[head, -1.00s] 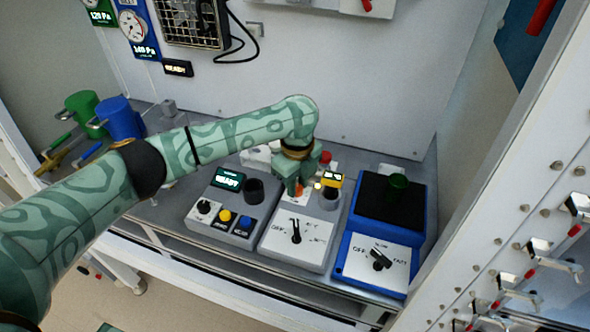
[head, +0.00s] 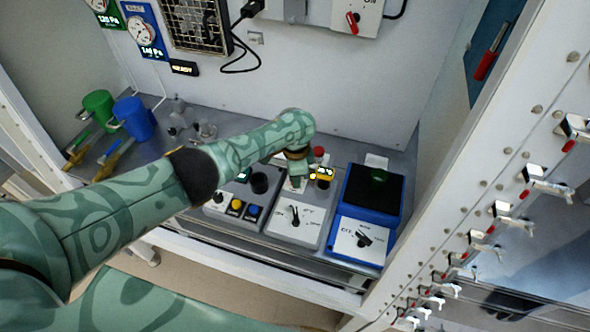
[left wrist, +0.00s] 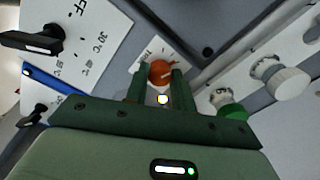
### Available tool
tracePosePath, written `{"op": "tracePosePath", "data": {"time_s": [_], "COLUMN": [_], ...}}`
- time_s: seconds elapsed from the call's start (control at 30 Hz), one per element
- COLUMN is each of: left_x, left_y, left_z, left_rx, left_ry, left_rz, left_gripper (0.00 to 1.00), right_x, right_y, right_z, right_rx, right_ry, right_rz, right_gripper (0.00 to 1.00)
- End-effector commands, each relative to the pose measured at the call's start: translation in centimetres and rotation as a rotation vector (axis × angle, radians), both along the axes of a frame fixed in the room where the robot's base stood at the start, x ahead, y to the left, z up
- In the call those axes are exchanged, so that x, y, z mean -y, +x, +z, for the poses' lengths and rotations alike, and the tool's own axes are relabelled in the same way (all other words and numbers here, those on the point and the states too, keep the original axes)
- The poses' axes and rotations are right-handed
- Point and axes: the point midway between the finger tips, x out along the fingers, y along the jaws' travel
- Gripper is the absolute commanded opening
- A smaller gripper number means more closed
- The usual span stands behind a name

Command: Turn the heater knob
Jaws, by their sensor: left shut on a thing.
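The middle grey unit (head: 291,233) has a white dial plate with a black knob (head: 294,213) on it. In the left wrist view a black knob (left wrist: 30,41) stands beside the marks OFF, 30 °C and 40 °C. An orange-red knob (left wrist: 161,73) on a small white plate lies between my left fingertips. My left gripper (left wrist: 160,88) is shut on this orange-red knob. In the head view my left gripper (head: 297,182) is over the rear of the middle unit, and the orange-red knob is hidden there. My right gripper is not in view.
A blue unit (head: 338,252) with a black knob stands to the right. A grey unit with yellow and blue buttons (head: 236,205) stands to the left.

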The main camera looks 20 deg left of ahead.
Motion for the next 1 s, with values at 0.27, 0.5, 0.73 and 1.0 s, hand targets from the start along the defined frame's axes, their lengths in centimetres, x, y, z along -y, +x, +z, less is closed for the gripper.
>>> {"op": "tracePosePath", "data": {"time_s": [0.27,0.5,0.73,1.0], "left_x": [0.2,0.2,0.2,0.2], "left_y": [-0.1,0.0,0.0,0.0], "left_z": [0.1,0.0,0.0,0.0], "left_rx": [-0.002,0.0,0.0,0.002], "left_ry": [-0.004,-0.003,-0.003,-0.003], "left_rz": [0.188,0.279,0.308,0.31], "left_gripper": [0.02,0.02,0.02,0.02], "right_x": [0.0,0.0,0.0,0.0], "right_y": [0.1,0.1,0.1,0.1], "right_z": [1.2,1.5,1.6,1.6], "right_rx": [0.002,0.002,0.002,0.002], "right_ry": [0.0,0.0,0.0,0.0], "right_rz": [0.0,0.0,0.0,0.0], "right_gripper": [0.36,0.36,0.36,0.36]}}
